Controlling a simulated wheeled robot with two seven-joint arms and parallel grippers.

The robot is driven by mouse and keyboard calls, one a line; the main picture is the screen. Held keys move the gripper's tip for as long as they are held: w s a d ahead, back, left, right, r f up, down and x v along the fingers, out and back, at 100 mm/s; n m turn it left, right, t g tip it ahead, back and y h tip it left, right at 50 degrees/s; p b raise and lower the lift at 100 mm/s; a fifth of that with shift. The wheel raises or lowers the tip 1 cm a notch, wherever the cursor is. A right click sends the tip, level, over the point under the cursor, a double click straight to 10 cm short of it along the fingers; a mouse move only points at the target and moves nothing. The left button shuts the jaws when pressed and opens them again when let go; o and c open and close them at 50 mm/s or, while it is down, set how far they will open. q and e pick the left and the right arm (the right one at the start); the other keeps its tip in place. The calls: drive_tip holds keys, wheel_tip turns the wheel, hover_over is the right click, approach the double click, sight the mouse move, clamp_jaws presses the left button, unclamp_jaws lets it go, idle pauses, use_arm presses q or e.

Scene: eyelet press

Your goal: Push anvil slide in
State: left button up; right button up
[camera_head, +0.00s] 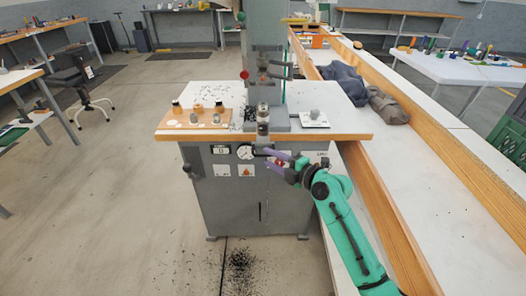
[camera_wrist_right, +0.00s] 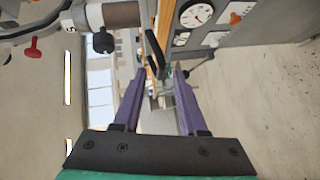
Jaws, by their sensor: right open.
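The eyelet press (camera_head: 265,50) stands on a wood-edged table over a grey cabinet. Its anvil slide (camera_head: 263,128) appears to be the grey metal part with a round post at the table's front edge; how far out it sits I cannot tell. My right gripper (camera_head: 268,156), with purple fingers, is just below and in front of that part, at the cabinet's gauge. In the right wrist view the fingers (camera_wrist_right: 158,75) are apart with nothing clearly held between them. A metal cylinder with a black knob (camera_wrist_right: 103,42) shows at the upper left there. My left gripper is out of view.
A wooden block with several pieces (camera_head: 200,118) lies left of the press, and a small white plate (camera_head: 314,119) lies right of it. The cabinet (camera_head: 235,205) is close below my right gripper. A long wood-railed bench (camera_head: 440,170) runs along the right.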

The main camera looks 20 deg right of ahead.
sight(263, 155)
drive_tip(key=x, duration=0.3)
drive_tip(key=shift+w+a+f, duration=0.1)
drive_tip(key=shift+w+a, duration=0.1)
drive_tip(key=shift+w, duration=0.1)
drive_tip(key=shift+s, duration=0.1)
clamp_jaws()
idle(1.0)
